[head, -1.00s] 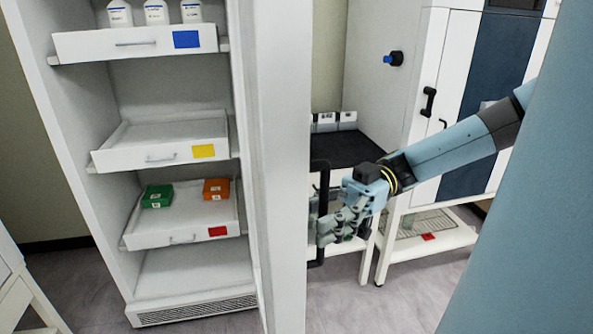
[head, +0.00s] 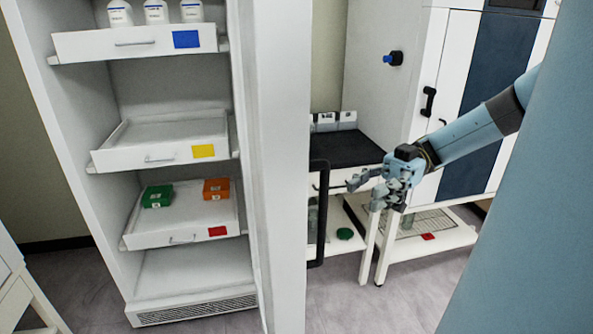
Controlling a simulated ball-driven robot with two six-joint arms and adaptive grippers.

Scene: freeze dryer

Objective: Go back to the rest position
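My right gripper (head: 362,190) is in the head view, right of the white door with the black bar handle (head: 318,213). Its fingers are spread and point left, with a gap between them and the handle. Nothing shows between the fingers, so it is open and empty. My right arm comes in from the right, in front of the white and blue cabinet. My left gripper is not in view.
An open cabinet at left has drawers with blue, yellow (head: 204,151) and red labels. A green box (head: 157,196) and an orange box (head: 216,188) lie in the red-labelled drawer. The door stands open. A black-topped table (head: 345,150) is behind my gripper.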

